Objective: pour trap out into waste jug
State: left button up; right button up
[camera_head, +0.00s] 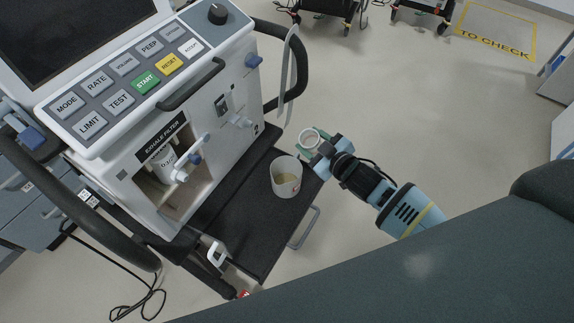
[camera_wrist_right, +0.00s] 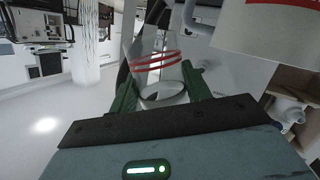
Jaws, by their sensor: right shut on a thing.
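My right gripper (camera_head: 311,142) is shut on the trap (camera_head: 308,136), a small clear cup with a pale round rim. In the head view the trap's round mouth faces up towards the camera; whether it holds liquid is unclear. In the right wrist view the trap (camera_wrist_right: 158,70) shows red rings and sits between the green fingers (camera_wrist_right: 160,92). The waste jug (camera_head: 287,178), a translucent whitish cup with some yellowish content, stands upright on the dark shelf. The trap is apart from the jug, above and to its right in the head view. My left gripper is not in view.
The ventilator (camera_head: 165,125), with its exhale filter bay and ports, stands left of the jug. The dark shelf (camera_head: 235,225) is mostly clear. A curved black handle (camera_head: 297,60) rises behind. Open floor (camera_head: 440,120) lies to the right.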

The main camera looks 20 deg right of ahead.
aim_at(320, 142)
jog(key=d+f+m, duration=0.1)
jog(key=d+f+b, duration=0.1)
jog(key=shift+w+f+m+g+y, duration=0.3)
jog(key=shift+w+m, duration=0.05)
jog(key=shift+m, duration=0.05)
jog(key=shift+w+d+m, duration=0.2)
jog(key=shift+d+m, duration=0.1)
jog(key=shift+m, duration=0.1)
jog(key=shift+w+d+m+y, duration=0.1)
jog(key=shift+d+m+y, duration=0.15)
jog(key=shift+m+y, duration=0.15)
